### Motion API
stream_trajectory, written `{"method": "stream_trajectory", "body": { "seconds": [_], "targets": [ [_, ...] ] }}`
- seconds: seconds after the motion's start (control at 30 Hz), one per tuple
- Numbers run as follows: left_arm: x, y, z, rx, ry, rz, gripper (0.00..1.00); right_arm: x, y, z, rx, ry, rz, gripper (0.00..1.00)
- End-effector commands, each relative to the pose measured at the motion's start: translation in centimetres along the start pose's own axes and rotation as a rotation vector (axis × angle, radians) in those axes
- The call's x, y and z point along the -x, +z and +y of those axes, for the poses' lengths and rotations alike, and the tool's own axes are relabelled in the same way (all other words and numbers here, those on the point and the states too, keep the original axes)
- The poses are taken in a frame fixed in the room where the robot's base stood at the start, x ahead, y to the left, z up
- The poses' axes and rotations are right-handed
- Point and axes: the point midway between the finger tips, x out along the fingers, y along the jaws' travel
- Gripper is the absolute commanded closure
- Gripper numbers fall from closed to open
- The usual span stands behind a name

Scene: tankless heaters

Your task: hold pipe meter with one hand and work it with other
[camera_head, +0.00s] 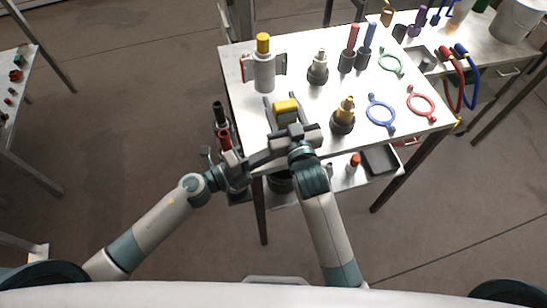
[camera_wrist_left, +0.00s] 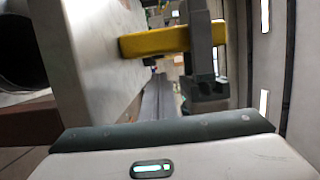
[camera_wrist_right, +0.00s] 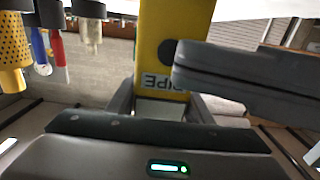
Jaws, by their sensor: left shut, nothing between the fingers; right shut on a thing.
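The pipe meter (camera_head: 286,106) is a yellow block near the front edge of the white table. My right gripper (camera_head: 291,128) is shut on it. In the right wrist view the meter (camera_wrist_right: 175,20) stands between my right fingers (camera_wrist_right: 160,105), with a "PIPE" label and a round black button on its face. My left gripper (camera_head: 272,151) is shut and empty, reaching in from the left. Its dark fingers (camera_wrist_right: 185,68) come from the right in that view, with the tip beside the button; contact cannot be told. The meter (camera_wrist_left: 155,42) also shows in the left wrist view.
The white table (camera_head: 235,75) holds a white cylinder with a yellow cap (camera_head: 264,70), a brass fitting (camera_head: 343,116), a blue ring tool (camera_head: 381,113) and a red one (camera_head: 421,104). A lower shelf carries a dark tray (camera_head: 380,160). Open floor lies to the left.

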Motion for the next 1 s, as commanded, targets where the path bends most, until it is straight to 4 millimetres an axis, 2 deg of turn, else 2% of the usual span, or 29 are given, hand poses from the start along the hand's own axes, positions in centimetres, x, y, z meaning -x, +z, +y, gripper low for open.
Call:
{"method": "stream_trajectory", "body": {
  "seconds": [0.2,0.57,0.8,1.0],
  "targets": [
    [-0.4,1.5,0.0,0.001,-0.001,0.0,1.0,0.0,0.0,0.0,0.0,0.0,-0.001,0.82],
    [-0.4,1.7,0.0,0.001,-0.001,0.0,1.0,0.0,0.0,0.0,0.0,0.0,-0.001,0.82],
    [-0.8,3.4,-0.1,0.0,-0.001,-0.003,1.0,0.0,0.0,0.0,0.0,0.0,0.0,0.82],
    [-0.8,3.6,-0.1,0.0,-0.002,-0.005,1.0,0.1,0.1,0.0,-0.001,-0.001,-0.002,0.82]
  ]
}}
